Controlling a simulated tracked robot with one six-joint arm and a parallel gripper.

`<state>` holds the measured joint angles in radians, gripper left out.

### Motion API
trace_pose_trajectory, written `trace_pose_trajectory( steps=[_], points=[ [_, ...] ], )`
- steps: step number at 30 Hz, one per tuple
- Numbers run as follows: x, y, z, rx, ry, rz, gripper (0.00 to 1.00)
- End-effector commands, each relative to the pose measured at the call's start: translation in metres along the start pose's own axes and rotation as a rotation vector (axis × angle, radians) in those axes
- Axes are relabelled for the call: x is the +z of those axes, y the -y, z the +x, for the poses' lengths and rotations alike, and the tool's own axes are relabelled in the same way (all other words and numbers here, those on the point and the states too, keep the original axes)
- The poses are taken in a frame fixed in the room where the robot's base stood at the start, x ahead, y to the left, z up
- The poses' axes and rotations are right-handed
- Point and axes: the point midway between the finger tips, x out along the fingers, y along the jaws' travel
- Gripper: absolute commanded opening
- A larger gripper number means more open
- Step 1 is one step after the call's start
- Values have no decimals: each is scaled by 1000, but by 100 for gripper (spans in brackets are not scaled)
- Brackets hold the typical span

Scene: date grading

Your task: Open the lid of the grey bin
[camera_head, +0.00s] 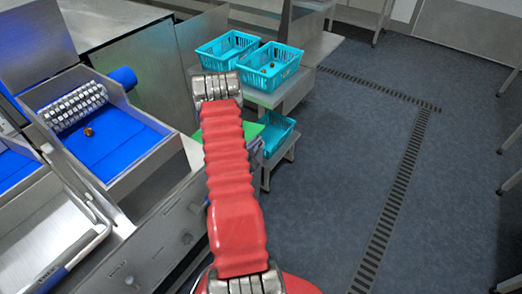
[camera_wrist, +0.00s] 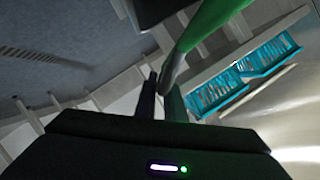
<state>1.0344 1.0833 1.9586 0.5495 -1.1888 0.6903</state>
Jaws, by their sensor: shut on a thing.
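In the wrist view, my gripper (camera_wrist: 160,97) is shut, with its fingertips at the lower end of a green edge (camera_wrist: 212,20). This looks like the rim of a green lid, seen close up and slanting to the upper right. A dark shape (camera_wrist: 160,10) at the top may be part of the bin, but I cannot tell. A small part of a green flat surface (camera_head: 273,130) shows just right of the arm. The grey bin's body is not clearly visible.
Turquoise baskets (camera_head: 229,50) stand on a metal bench beyond my arm, with another basket (camera_head: 278,136) on a lower shelf. A sorting machine with a blue tray (camera_head: 110,135) stands at the left. Open floor (camera_head: 350,150) lies to the right.

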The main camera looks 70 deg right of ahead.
Motion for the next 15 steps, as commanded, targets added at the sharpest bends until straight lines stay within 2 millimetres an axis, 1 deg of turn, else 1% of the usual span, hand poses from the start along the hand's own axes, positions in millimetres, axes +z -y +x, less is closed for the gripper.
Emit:
trace_pose_trajectory(
  steps=[1, 3, 11, 12, 15],
  points=[
    [0, 6, -1, -4, 1, -6, 0],
    [1, 8, -2, -3, 5, -12, 0],
    [2, 9, -2, -4, 7, -14, 0],
    [3, 9, -3, -5, 7, -14, 11],
    [3, 9, -3, -5, 8, -14, 18]
  ],
)
